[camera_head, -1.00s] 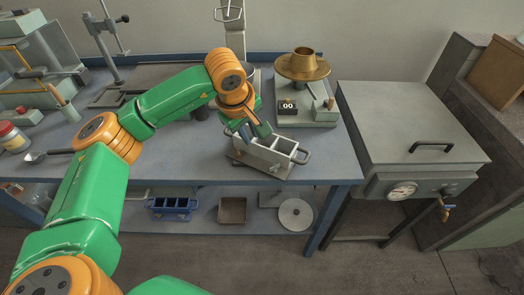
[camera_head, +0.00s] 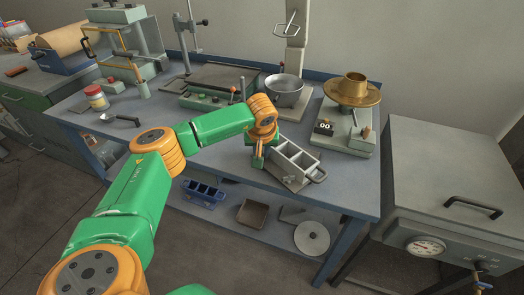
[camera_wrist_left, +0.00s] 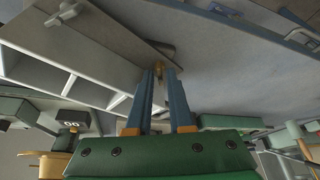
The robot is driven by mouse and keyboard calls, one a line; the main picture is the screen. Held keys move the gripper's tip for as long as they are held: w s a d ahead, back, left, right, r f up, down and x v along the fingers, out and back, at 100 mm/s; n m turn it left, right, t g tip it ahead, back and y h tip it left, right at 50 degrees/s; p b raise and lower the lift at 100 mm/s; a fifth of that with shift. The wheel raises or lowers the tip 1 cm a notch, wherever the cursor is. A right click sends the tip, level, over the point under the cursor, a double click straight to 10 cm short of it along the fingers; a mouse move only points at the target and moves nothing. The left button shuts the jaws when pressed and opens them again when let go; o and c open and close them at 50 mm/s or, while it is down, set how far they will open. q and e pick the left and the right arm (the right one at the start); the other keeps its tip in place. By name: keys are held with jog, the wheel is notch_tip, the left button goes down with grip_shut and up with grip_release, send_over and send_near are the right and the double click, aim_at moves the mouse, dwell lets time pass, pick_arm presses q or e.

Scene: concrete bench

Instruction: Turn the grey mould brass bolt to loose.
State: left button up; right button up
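The grey mould (camera_head: 296,161), a metal block with open compartments and a handle at its right end, sits on a base plate on the bench. My left gripper (camera_head: 258,162) points down at the mould's left end. In the left wrist view the mould (camera_wrist_left: 100,45) fills the upper left. The small brass bolt (camera_wrist_left: 158,68) shows at the tips of my left gripper (camera_wrist_left: 161,76), between its two blue fingers. The fingers stand apart; I cannot tell whether they touch the bolt. In the head view the bolt is hidden. My right gripper is out of view.
A balance (camera_head: 346,138) with a brass pan (camera_head: 352,92) stands behind the mould on the right. A metal bowl (camera_head: 284,90) is behind my gripper. A grey cabinet with a gauge (camera_head: 426,246) stands right of the bench. A blue mould (camera_head: 203,194) is on the lower shelf.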

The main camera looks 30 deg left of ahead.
pick_arm(q)
grip_shut()
jog(key=shift+n, duration=0.3)
jog(key=n+g+y, duration=0.1)
jog(key=n, duration=0.2)
jog(key=shift+w+d+n, duration=0.1)
jog(key=shift+d+n, duration=0.05)
jog(key=shift+n, duration=0.15)
jog(key=shift+w+n+g+y, duration=0.15)
jog(key=shift+n+g, duration=0.25)
jog(key=shift+n, duration=0.55)
jog(key=shift+n+g+y, duration=0.25)
jog(key=shift+n+g, duration=0.15)
jog(key=shift+n, duration=0.55)
jog(key=shift+b, duration=0.3)
grip_release()
jog(key=shift+r, duration=0.1)
